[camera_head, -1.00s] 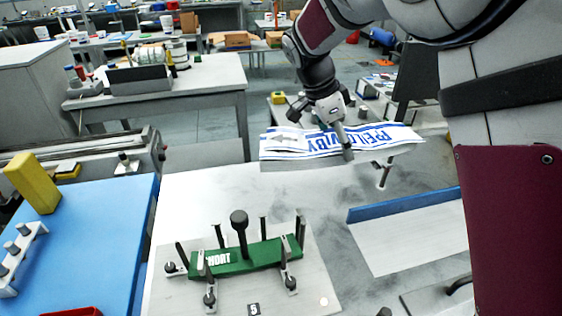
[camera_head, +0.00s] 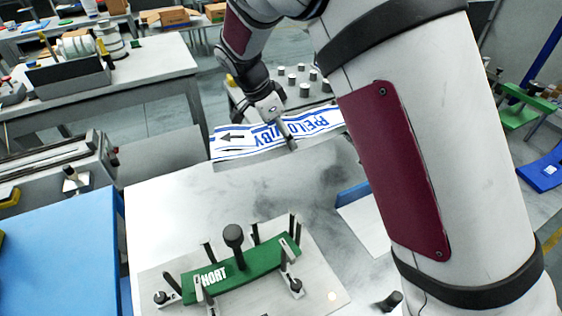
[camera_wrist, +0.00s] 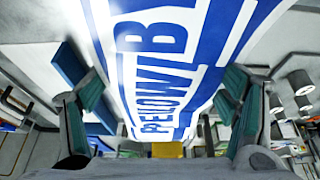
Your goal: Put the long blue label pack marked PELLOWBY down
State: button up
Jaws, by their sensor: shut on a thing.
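The long label pack (camera_head: 245,139) is white with blue stripes and blue PELLOWBY lettering, which reads upside down in the head view. My gripper (camera_head: 282,132) is shut on the pack near its middle and holds it above the far edge of the pale table (camera_head: 190,195). In the wrist view the pack (camera_wrist: 165,60) runs between the two fingers of my gripper (camera_wrist: 165,110), with the lettering facing the camera. The pack's right end is hidden behind my arm in the head view.
A blue-edged plate (camera_head: 352,196) lies right, partly behind my arm. A blue surface (camera_head: 60,250) is at left. The table's middle is clear.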

aim_at(267, 138)
notch_tip(267, 138, down, 11)
jog(key=shift+r+p, duration=0.15)
jog(key=shift+p, duration=0.25)
jog(key=o, duration=1.7)
jog(key=b+v, duration=0.1)
jog(key=v, duration=1)
jog(key=shift+a+r, duration=0.1)
jog(key=shift+r, duration=0.45)
